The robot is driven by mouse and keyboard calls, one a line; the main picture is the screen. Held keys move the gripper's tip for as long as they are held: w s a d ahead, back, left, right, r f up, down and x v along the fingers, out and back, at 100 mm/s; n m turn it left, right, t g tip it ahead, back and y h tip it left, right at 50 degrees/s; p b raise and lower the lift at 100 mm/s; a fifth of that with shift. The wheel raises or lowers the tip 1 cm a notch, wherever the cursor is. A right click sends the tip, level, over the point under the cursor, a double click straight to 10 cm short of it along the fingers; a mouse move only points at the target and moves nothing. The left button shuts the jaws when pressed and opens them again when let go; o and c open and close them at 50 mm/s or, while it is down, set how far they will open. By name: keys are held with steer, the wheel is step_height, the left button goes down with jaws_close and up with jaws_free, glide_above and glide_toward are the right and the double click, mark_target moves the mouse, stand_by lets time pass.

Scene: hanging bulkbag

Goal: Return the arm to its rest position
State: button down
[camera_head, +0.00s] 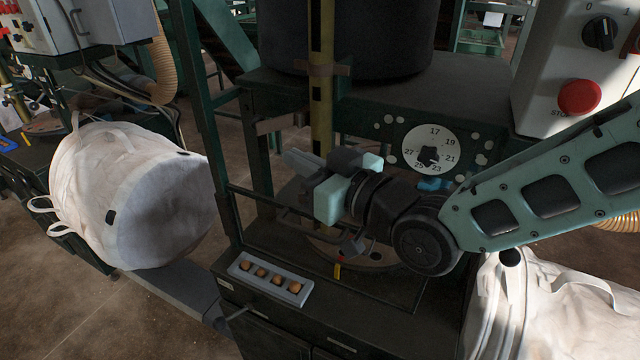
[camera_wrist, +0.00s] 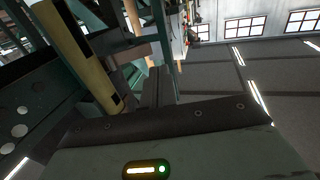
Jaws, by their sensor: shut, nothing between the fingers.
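My arm reaches in from the right in the head view, with its wrist bent over the dark machine bench. My gripper (camera_head: 296,161) is at the left end of the arm, with its grey fingers shut and empty, pointing left and slightly up. In the wrist view the fingers (camera_wrist: 158,88) stick out beyond the dark edge of the gripper body. The gripper is in front of the yellow post (camera_head: 320,90) and seems to touch nothing, though the exact gap cannot be told.
A dial plate (camera_head: 432,149) is behind my wrist. A control box with a red stop button (camera_head: 579,97) stands at the upper right. White bulk bags flank the bench, at left (camera_head: 135,195) and at lower right (camera_head: 550,315). A button strip (camera_head: 270,279) lies in front.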

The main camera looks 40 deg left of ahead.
steer(key=shift+s+d+b, duration=0.15)
steer(key=shift+s+d, duration=0.1)
steer(key=shift+d, duration=0.45)
steer(key=shift+s+d+b, duration=0.2)
steer(key=shift+s+d, duration=0.05)
steer(key=shift+d, duration=0.5)
steer(key=shift+s+d+b, duration=0.15)
steer(key=shift+s+d, duration=0.1)
steer(key=shift+d, duration=0.45)
steer(key=w+d+f+m+t+h, duration=0.15)
steer(key=d+f+h, duration=0.35)
steer(key=d, duration=0.5)
steer(key=w+d+f+m+t+h, duration=0.1)
steer(key=d+f+m+h, duration=0.15)
steer(key=d+h, duration=0.5)
steer(key=s+d+m+g+h, duration=0.2)
steer(key=s+d, duration=0.3)
steer(key=d, duration=0.5)
steer(key=s+d+m+g+h, duration=0.2)
steer(key=s+d, duration=0.3)
steer(key=d, duration=0.6)
steer(key=shift+d+m+h, duration=0.15)
steer(key=shift+m+h, duration=0.3)
steer(key=shift+m, duration=0.25)
steer(key=shift+f, duration=0.1)
